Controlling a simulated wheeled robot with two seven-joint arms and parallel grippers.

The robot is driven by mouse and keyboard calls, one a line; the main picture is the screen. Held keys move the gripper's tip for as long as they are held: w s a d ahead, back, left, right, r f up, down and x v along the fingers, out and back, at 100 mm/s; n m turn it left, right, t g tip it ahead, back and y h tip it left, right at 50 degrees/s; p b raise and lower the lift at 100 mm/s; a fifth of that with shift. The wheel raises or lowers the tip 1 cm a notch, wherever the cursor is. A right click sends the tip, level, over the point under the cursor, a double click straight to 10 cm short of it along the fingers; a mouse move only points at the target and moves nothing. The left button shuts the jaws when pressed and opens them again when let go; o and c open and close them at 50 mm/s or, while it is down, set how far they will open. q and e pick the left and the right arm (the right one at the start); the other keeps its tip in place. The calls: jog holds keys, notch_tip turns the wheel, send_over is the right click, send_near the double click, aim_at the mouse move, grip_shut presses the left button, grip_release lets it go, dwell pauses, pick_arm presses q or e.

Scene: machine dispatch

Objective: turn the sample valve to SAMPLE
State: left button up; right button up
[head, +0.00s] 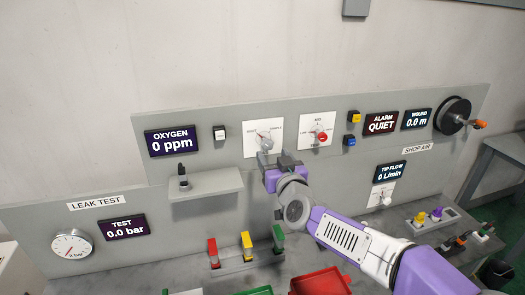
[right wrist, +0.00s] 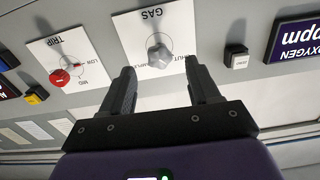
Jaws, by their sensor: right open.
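The sample valve is a grey knob (head: 265,137) on a white plate in the middle of the panel. In the right wrist view the knob (right wrist: 159,56) shows upside down, under a GAS label with SHUT and SAMPLE markings. Its exact pointing is too small to tell. My right gripper (head: 274,158) is in front of the panel, just below the knob in the head view. In the right wrist view its two fingers (right wrist: 161,82) are open, with the knob beyond the gap between them and nothing held. My left gripper is not in view.
A red TRIP knob (head: 321,137) sits right of the valve. A white button (head: 219,132) and the OXYGEN display (head: 172,141), reading 0 ppm, are left. A small shelf (head: 205,186) juts out below left. Red, yellow and green pieces (head: 247,246) stand on the bench.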

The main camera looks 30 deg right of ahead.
aim_at(268, 146)
jog(key=shift+w+d+r, duration=0.2)
jog(key=shift+w, duration=0.4)
jog(key=shift+p+x, duration=0.35)
jog(key=shift+x, duration=2.45)
jog(key=c, duration=1)
jog(key=shift+c, duration=0.2)
